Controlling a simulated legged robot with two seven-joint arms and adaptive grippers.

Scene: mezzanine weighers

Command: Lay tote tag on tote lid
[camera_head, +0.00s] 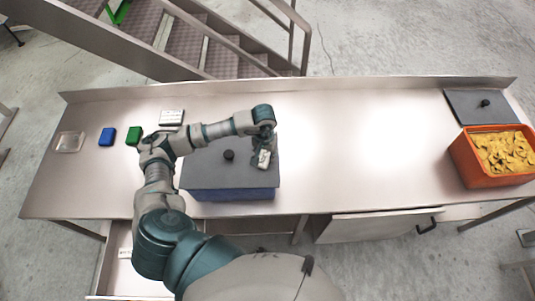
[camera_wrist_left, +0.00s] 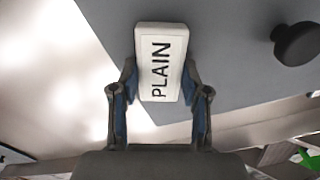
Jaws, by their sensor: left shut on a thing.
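The tote tag (camera_wrist_left: 160,62) is a small white block with the word PLAIN on it. My left gripper (camera_wrist_left: 160,90) is shut on it, one finger on each side. In the head view the tag (camera_head: 264,158) is at the right part of the tote lid. The tote lid (camera_head: 210,170) is flat and grey with a black round knob (camera_head: 229,155), and it sits on a blue tote (camera_head: 232,194). The lid (camera_wrist_left: 225,60) lies behind the tag in the wrist view. I cannot tell whether the tag touches the lid. My right gripper is not in view.
To the left on the steel bench stand a clear dish (camera_head: 70,142), a blue block (camera_head: 107,137), a green block (camera_head: 134,136) and a white labelled block (camera_head: 171,117). An orange bin (camera_head: 480,178) and another grey lid (camera_head: 480,104) are far right. The bench middle is clear.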

